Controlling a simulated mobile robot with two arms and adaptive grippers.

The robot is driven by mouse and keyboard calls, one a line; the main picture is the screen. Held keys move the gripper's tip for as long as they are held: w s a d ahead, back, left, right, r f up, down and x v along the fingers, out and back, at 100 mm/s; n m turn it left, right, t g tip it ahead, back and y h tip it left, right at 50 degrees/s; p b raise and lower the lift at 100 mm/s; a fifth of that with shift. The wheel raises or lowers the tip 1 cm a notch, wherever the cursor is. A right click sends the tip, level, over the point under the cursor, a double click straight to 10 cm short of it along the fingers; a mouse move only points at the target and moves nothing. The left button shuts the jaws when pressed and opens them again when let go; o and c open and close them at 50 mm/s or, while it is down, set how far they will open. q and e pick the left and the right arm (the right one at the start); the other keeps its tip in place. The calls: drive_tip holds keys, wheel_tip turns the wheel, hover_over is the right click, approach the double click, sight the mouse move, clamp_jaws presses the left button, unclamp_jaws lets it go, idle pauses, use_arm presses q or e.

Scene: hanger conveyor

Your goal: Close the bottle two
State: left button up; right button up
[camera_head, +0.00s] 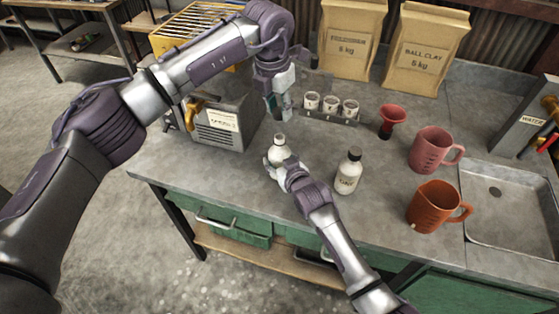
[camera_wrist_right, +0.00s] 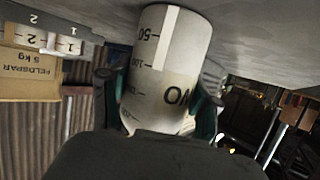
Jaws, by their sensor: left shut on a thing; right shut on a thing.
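A white bottle (camera_head: 279,152) stands on the grey bench with a pale neck on top and no dark cap showing on it. My right gripper (camera_head: 274,166) is shut around its lower body. In the right wrist view the bottle (camera_wrist_right: 166,55) appears upside down between the fingers, with volume marks and part of a dark label, seemingly "WO". My left gripper (camera_head: 281,112) is above and behind the bottle neck, apart from it, fingers pointing down. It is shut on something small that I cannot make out. A second white bottle (camera_head: 347,174) with a black cap stands to the right.
A grey machine (camera_head: 222,122) is at left.

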clamp_jaws()
use_arm(q)
drive_tip(key=shift+f, duration=2.5)
drive_tip(key=shift+f, duration=0.9)
drive_tip(key=shift+f, duration=0.55)
